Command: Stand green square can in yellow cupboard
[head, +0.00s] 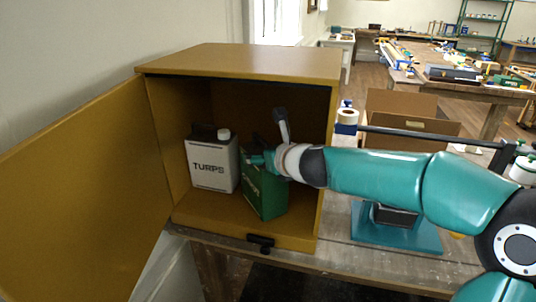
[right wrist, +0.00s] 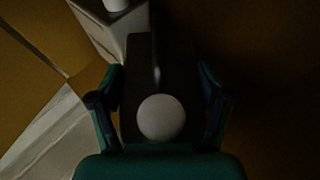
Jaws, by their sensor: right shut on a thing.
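The yellow cupboard (head: 240,60) stands on a bench with its door (head: 85,190) swung wide open to the left. The green square can (head: 268,195) is inside the cupboard, near the front right, turned at an angle and leaning slightly. I cannot tell whether its base touches the cupboard floor. My right gripper (head: 264,160) reaches in from the right and is shut on the can near its top. In the right wrist view, the fingers (right wrist: 160,106) sit on both sides of the dark can top with its round pale cap (right wrist: 161,118). My left gripper is not in view.
A white TURPS can (head: 211,165) stands in the cupboard, close to the left of the green can. A black latch (head: 260,242) is at the cupboard's front edge. A blue stand (head: 395,232) and a cardboard box (head: 400,108) are to the right.

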